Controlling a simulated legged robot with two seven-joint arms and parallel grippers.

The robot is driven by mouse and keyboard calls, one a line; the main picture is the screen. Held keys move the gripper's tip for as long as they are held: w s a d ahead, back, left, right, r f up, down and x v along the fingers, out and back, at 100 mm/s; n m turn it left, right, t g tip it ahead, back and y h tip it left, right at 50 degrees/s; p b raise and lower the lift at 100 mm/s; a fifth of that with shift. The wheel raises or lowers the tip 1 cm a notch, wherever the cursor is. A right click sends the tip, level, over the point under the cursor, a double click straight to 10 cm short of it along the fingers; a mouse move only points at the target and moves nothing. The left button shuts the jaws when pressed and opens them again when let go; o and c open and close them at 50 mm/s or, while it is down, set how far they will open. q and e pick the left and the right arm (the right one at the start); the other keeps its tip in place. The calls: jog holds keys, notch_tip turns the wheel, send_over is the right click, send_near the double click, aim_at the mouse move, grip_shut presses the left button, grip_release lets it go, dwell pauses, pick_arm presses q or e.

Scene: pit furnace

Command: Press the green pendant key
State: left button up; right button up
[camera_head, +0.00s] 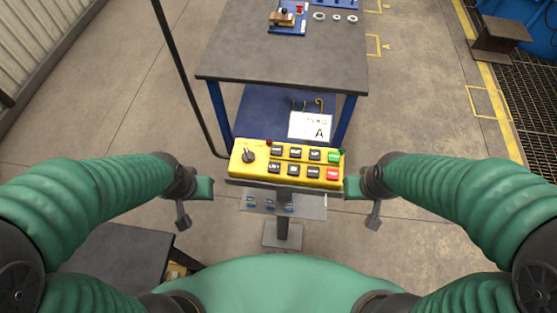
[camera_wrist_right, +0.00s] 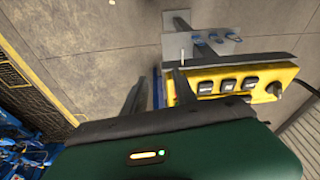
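The yellow pendant box (camera_head: 240,170) stands on a post in the middle of the head view. Its green key (camera_head: 334,156) is at the top right corner, above a red key (camera_head: 332,174). My right gripper (camera_head: 358,198) is just right of the box, below the green key in the picture and apart from it. In the right wrist view its two dark fingers (camera_wrist_right: 158,90) stand apart with nothing between them. The box (camera_wrist_right: 290,74) shows beyond them; the green key is not visible there. My left gripper (camera_head: 193,203) hangs left of the box, its finger gap unclear.
A grey-topped workbench (camera_head: 285,65) with blue legs stands behind the pendant. A white card marked A (camera_head: 311,125) is on its lower shelf. A dark pole (camera_head: 185,75) rises at the pendant's left. A dark table (camera_head: 110,262) is at lower left.

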grip_shut()
dwell(1.6)
